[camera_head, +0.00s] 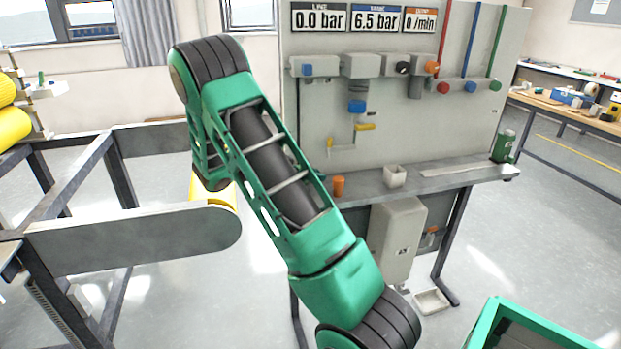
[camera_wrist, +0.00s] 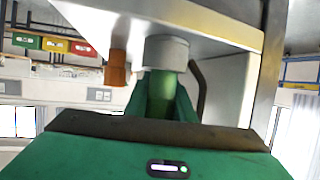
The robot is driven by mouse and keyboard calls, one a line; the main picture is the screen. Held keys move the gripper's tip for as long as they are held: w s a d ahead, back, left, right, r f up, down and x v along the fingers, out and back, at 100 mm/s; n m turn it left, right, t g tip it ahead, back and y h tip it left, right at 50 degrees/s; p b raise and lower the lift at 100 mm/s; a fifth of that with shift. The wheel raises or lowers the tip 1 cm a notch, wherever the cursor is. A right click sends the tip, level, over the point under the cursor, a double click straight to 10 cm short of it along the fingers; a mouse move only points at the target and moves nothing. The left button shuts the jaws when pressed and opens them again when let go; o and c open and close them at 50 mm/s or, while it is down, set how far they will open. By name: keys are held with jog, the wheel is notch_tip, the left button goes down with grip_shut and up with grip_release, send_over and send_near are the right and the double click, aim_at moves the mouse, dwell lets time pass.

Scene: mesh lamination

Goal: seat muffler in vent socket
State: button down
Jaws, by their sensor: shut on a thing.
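In the wrist view, a green cylinder (camera_wrist: 160,93), which I take to be the muffler, is held between my gripper's dark green fingers (camera_wrist: 160,110). Its far end meets a light grey round collar (camera_wrist: 166,52) on the face of a pale housing. The collar looks like the vent socket. The cylinder and collar line up closely, but I cannot tell how deep the end sits. In the head view my own arm hides the gripper, the muffler and the socket.
An orange cylindrical fitting (camera_wrist: 117,69) stands close left of the collar, and a dark curved hose (camera_wrist: 200,88) runs close right. In the head view, the ledge (camera_head: 460,183) carries an orange cup (camera_head: 338,186), a white cup (camera_head: 395,175) and a green can (camera_head: 504,145).

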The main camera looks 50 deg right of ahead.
jog(key=shift+f, duration=0.45)
jog(key=shift+a+f, duration=0.1)
jog(key=shift+f, duration=0.4)
jog(key=c, duration=1.5)
grip_release()
jog(key=shift+f, duration=0.1)
